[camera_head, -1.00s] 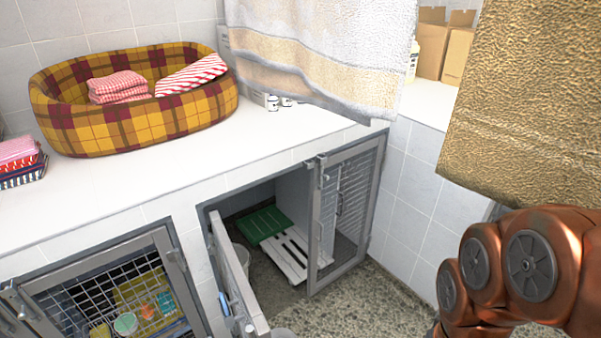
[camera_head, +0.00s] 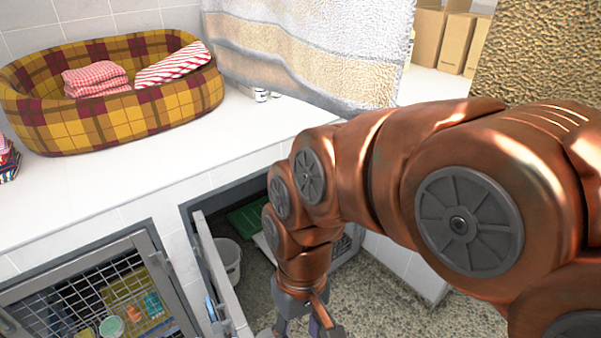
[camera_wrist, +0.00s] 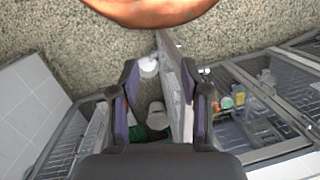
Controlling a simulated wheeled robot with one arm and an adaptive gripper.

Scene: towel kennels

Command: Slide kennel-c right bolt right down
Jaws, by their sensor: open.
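The kennels are set in a row under a white counter. No label shows which is kennel-c. A metal door (camera_head: 222,275) stands swung open from the middle opening, with a bluish fitting (camera_head: 211,309) on it. The left kennel has a closed mesh door (camera_head: 105,292) with a latch fitting (camera_head: 158,262) at its right edge. My arm hides most of the right-hand mesh door (camera_head: 346,243) and its bolt. My gripper (camera_head: 303,326) is open, pointing down, right of the open door. In the wrist view the gripper (camera_wrist: 165,105) shows no bolt held; the open door (camera_wrist: 180,85) appears between the fingers, nearer the right one.
A white bucket (camera_head: 229,258) and a green slatted piece (camera_head: 248,219) are inside the open kennel. A plaid pet bed (camera_head: 115,110) with folded towels sits on the counter (camera_head: 130,180). Speckled floor (camera_head: 380,300) is clear at front right.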

